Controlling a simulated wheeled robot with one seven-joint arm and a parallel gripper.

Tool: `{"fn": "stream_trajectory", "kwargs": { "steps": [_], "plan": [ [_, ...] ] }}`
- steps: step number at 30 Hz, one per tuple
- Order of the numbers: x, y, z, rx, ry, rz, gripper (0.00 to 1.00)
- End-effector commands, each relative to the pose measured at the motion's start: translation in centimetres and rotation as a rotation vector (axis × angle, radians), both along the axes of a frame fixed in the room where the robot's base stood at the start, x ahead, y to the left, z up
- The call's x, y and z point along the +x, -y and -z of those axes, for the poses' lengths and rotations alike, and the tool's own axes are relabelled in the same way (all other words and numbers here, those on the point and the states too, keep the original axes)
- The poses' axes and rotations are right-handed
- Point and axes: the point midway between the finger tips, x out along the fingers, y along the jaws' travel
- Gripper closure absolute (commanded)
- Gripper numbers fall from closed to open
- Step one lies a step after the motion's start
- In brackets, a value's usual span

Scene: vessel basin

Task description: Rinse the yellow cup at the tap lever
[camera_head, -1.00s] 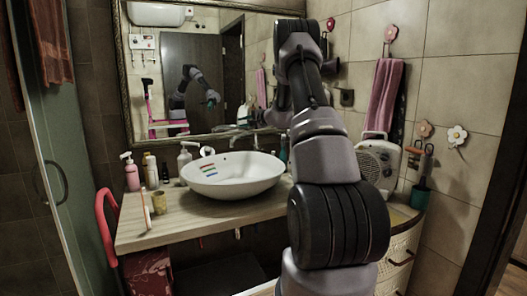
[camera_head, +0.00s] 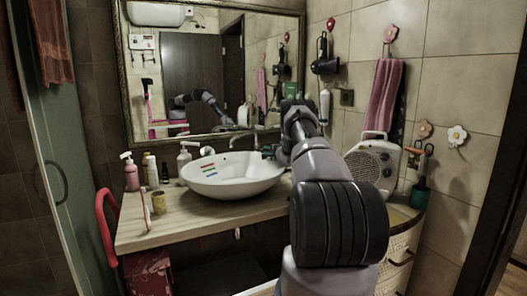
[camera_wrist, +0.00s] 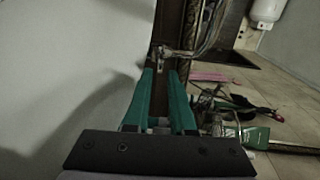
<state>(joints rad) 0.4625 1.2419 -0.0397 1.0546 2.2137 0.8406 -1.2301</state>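The chrome tap (camera_head: 237,137) is behind the basin against the mirror. A chrome part of it also shows in the wrist view (camera_wrist: 177,53), just beyond my fingertips. My gripper (camera_wrist: 163,74) has teal fingers with a gap between them and nothing seen in it; whether a tip touches the tap I cannot tell.
The white basin (camera_head: 232,187) with coloured stripes fills the counter's middle. Soap bottles (camera_head: 131,173) stand to its left, and a thin upright item (camera_head: 146,212) is beside the cup. A white heater (camera_head: 374,163) stands at the right. The mirror (camera_head: 190,75) is close behind the tap.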

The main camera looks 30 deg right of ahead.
Motion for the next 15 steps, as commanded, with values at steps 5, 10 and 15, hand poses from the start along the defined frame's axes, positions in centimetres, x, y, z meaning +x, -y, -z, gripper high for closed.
{"fn": "stream_trajectory", "kwargs": {
  "steps": [5,10,15],
  "plan": [
    [2.4,0.1,0.4,-0.001,0.001,-0.001,0.78],
    [3.7,0.1,0.6,-0.001,-0.001,-0.001,0.78],
    [4.3,0.2,0.5,0.0,0.001,0.0,0.78]
  ]
}}
